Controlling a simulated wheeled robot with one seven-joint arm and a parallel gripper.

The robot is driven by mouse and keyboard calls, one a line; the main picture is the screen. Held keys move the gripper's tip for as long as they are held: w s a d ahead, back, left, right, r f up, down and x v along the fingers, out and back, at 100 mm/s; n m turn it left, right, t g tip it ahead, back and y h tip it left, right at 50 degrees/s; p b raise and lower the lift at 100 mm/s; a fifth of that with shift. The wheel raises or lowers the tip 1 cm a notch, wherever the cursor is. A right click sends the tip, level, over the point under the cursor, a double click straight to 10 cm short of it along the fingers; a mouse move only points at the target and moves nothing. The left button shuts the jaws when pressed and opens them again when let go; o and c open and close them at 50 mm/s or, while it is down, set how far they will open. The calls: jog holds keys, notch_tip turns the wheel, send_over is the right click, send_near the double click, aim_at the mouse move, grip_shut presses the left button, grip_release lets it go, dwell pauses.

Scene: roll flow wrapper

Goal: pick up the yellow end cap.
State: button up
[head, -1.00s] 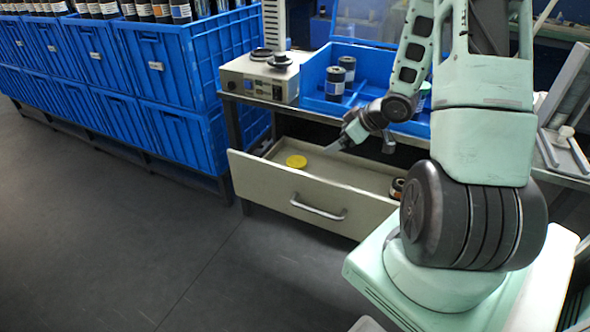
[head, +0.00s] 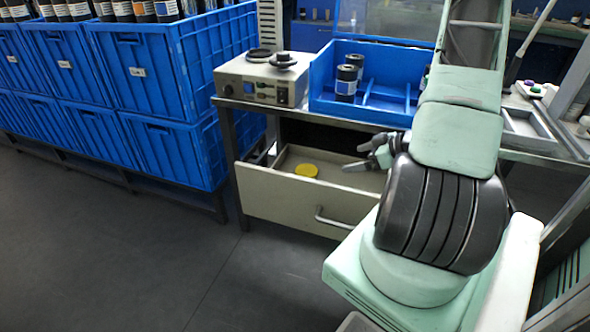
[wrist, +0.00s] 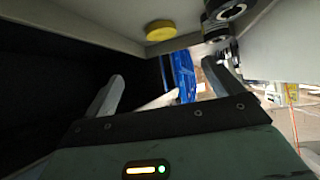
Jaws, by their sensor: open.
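The yellow end cap (head: 306,170) lies flat on the floor of the open drawer (head: 280,200), towards its left end. It also shows near the top of the wrist view (wrist: 160,31), beyond my fingertips. My gripper (head: 362,157) is at the drawer, to the right of the cap and apart from it. In the wrist view my gripper (wrist: 168,84) has its two fingers spread wide with nothing between them. The right part of the drawer is hidden behind my arm in the head view.
Dark cylinders (wrist: 228,10) show right of the cap in the wrist view. Above the drawer, the bench carries a beige control box (head: 262,80) and a blue divided bin (head: 385,100). Blue crates (head: 150,75) stand at left. The floor in front is clear.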

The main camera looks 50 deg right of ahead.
jog(key=b, duration=0.4)
send_near(308, 171)
jog(key=x, duration=0.3)
jog(key=shift+w+d+r, duration=0.15)
jog(key=shift+w+d, duration=0.05)
jog(key=shift+d, duration=0.1)
jog(key=b+x, duration=0.1)
jog(key=x, duration=0.4)
jog(key=shift+s+a+f+b, duration=0.1)
jog(key=shift+a+f+b, duration=0.15)
jog(key=shift+f+b, duration=0.1)
jog(key=shift+r, duration=0.1)
jog(key=c, duration=1)
